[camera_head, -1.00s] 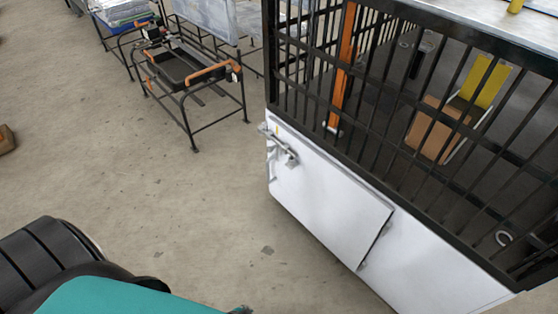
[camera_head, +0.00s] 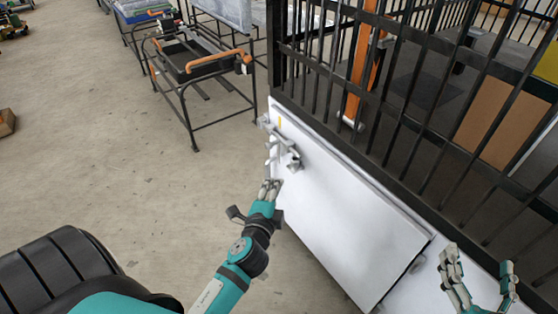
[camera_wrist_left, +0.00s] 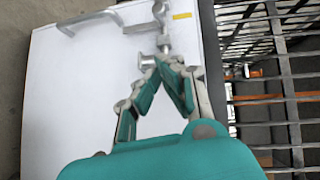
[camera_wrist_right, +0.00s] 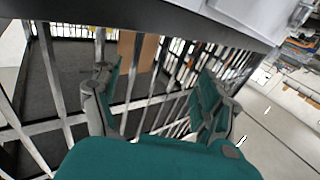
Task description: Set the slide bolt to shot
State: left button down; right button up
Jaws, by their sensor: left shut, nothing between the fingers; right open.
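The slide bolt (camera_head: 286,149) is a grey metal bar with fittings near the upper left corner of the white door panel (camera_head: 340,215). In the left wrist view the bolt (camera_wrist_left: 160,25) shows at the top, with a round knob (camera_wrist_left: 145,60) sticking out. My left gripper (camera_head: 269,187) is shut and empty, just below the bolt in the head view. In the left wrist view its fingertips (camera_wrist_left: 154,64) appear close to the knob; I cannot tell whether they touch. My right gripper (camera_head: 479,262) is open and empty in front of the cage bars at the lower right.
A grey pull handle (camera_wrist_left: 88,22) stands out from the panel beside the bolt. Black cage bars (camera_head: 400,100) rise above the panel. A black-framed cart (camera_head: 195,75) with orange handles stands behind left.

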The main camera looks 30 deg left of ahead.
pick_arm(q)
jog(key=shift+a+r, duration=0.1)
jog(key=shift+r, duration=0.25)
pick_arm(e)
jog(key=shift+s+r, duration=0.1)
jog(key=shift+r, duration=0.35)
pick_arm(q)
jog(key=s+a+b+x, duration=0.1)
jog(key=a+b+x, duration=0.1)
jog(key=x, duration=1.1)
jog(key=shift+a+b, duration=0.3)
pick_arm(e)
jog(key=s+r+t+y, duration=0.2)
jog(key=s+r+t, duration=0.1)
jog(key=r+t, duration=0.4)
jog(key=shift+s+a+r, duration=0.2)
jog(key=shift+s+r, duration=0.15)
jog(key=shift+r, duration=1.05)
pick_arm(q)
jog(key=shift+a, duration=0.1)
